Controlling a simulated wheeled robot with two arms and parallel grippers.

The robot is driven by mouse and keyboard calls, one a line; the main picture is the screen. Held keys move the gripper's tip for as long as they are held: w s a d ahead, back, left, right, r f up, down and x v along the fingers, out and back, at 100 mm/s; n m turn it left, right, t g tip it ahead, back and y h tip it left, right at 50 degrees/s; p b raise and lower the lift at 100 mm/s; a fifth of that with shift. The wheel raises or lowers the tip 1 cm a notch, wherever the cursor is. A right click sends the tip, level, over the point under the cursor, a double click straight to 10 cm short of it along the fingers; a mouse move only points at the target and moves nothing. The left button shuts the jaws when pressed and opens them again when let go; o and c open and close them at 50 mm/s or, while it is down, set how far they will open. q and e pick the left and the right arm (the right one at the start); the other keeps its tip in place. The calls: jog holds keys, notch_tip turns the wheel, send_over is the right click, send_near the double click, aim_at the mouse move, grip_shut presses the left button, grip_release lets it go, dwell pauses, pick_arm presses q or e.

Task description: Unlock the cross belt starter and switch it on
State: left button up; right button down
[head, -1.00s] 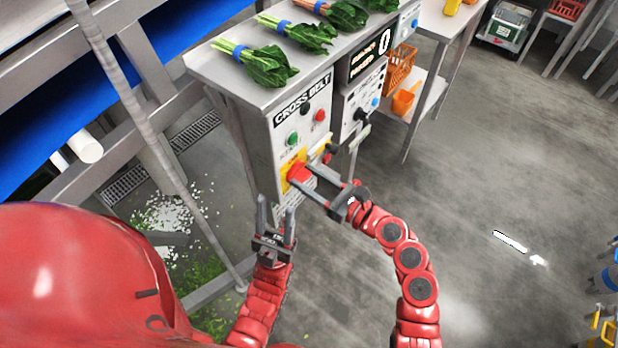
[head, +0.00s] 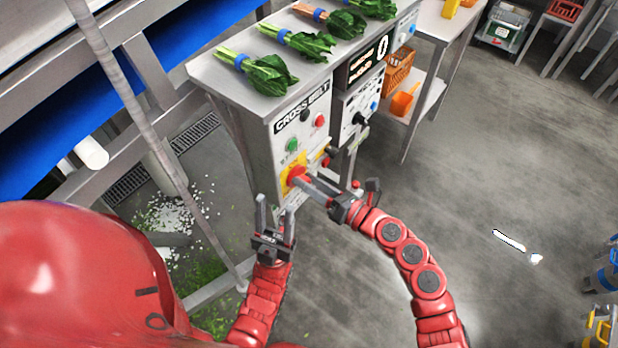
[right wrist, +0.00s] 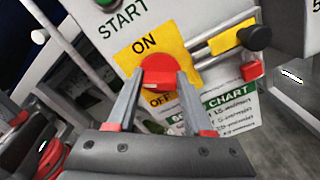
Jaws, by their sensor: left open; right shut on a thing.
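The cross belt starter (head: 285,120) is a pale cabinet with green and red buttons and a black knob above a red rotary switch (head: 295,175). The switch sits on a yellow plate (right wrist: 189,58) marked ON above and OFF below. My right gripper (right wrist: 158,80) is shut on the red switch, one finger on each side; I cannot tell surely where its pointer stands. A yellow bar (right wrist: 228,40) with a black knob (right wrist: 257,38) lies to the right of the plate, a red piece (right wrist: 251,71) below it. My left gripper (head: 275,210) is open and empty, below and left of the switch.
Bunches of greens (head: 268,73) lie on the steel top above the cabinet. A second panel (head: 358,95) with a display adjoins on the right. An orange crate (head: 399,70) stands on a side table's shelf. The floor at right is mostly clear.

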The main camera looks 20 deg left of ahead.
jog(key=m+p, duration=0.3)
jog(key=m, duration=0.2)
jog(key=shift+d+m, duration=0.1)
jog(key=shift+m, duration=0.2)
jog(key=m+p, duration=0.1)
jog(key=m, duration=0.1)
jog(key=shift+m+p, duration=0.3)
jog(key=shift+p, duration=0.05)
jog(key=shift+f+m+p, duration=0.2)
jog(key=shift+m+p, duration=0.55)
jog(key=shift+m, duration=0.75)
jog(key=shift+c, duration=1.5)
grip_release()
jog(key=shift+w, duration=0.1)
